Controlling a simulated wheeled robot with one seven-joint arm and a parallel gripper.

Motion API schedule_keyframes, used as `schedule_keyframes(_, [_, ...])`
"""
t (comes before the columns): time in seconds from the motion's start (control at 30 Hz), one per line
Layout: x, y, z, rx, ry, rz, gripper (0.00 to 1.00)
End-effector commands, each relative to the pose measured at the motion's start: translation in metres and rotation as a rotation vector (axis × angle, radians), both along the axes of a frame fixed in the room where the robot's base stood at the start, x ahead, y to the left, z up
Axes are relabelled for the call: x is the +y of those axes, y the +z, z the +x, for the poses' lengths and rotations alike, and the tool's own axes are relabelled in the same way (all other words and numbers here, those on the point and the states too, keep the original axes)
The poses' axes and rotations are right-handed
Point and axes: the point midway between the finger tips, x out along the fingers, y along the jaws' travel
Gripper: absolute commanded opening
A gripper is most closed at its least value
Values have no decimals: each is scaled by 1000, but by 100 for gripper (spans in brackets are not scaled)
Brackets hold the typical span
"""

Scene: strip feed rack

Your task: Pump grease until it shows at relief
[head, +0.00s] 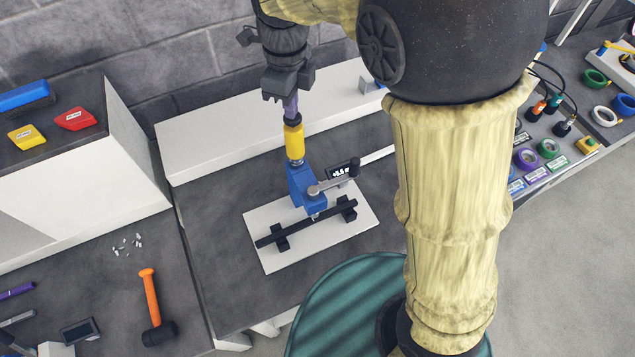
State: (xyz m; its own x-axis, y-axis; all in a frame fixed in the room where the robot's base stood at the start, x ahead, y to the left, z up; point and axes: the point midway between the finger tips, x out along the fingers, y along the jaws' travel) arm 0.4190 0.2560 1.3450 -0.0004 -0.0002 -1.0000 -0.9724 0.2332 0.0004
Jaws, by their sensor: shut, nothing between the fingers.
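A blue tool body (303,186) with a yellow cylinder (294,141) on top stands near the middle of the white plate. A grey lever (331,182) with a black grip (355,167) sticks out to its right. Below the blue body, a black bar (300,226) rests on two black supports. No grease can be made out, and I cannot tell where the relief is. My gripper (290,106) is shut and empty, pointing down above the black top of the yellow cylinder. A narrow purple part shows between them; I cannot tell whether they touch.
The white plate (266,258) lies on the grey bench. A small dark display (340,172) is behind the lever, and a white ledge (210,151) runs along the back. An orange-handled hammer (150,296) lies left. My arm hides much of the right side; coloured rings (549,148) lie beyond it.

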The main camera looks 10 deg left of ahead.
Motion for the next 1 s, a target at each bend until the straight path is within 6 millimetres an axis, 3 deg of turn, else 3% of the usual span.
schedule_keyframes(0.5, [0,40,-1,0,0,0,0])
schedule_keyframes(1.0, [0,39,0,0,0,0,0])
